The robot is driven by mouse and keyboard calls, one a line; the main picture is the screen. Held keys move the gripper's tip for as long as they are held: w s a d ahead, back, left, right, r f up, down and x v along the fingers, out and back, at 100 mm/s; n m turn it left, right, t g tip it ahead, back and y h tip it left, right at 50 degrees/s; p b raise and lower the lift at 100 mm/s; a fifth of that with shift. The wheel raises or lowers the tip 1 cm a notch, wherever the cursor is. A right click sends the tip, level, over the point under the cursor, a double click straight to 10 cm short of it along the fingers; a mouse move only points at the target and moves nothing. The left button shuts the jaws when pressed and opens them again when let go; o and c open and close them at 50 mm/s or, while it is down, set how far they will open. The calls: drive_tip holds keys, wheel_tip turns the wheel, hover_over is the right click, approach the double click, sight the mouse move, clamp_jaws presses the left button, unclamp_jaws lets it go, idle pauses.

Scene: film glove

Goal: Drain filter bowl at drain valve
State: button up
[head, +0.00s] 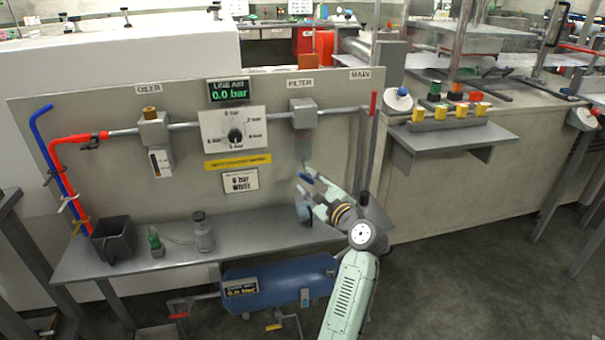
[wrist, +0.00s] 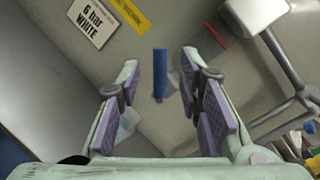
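The filter (head: 303,113) is a grey block on the air line, under the FILTER label, on the upright panel. Its bowl (head: 304,148) hangs below as a faint, see-through shape. My gripper (head: 309,192) is below it, pointing left toward the panel. In the wrist view my gripper (wrist: 160,68) is open, its purple-padded fingers apart. A blue rod-like piece (wrist: 160,75) shows between the fingertips, clear of both fingers; it may be the drain valve. I cannot tell its depth. Small pale, see-through patches show behind the fingers.
The line gauge (head: 229,90) reads 0.0 bar. A grey shelf (head: 262,229) runs below the panel, with a black bin (head: 113,239) and a grey bottle (head: 203,233). A blue tank (head: 285,283) lies underneath.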

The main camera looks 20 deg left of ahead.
sight(304, 178)
drive_tip(key=shift+x, duration=2.15)
drive_tip(key=shift+c, duration=0.3)
clamp_jaws()
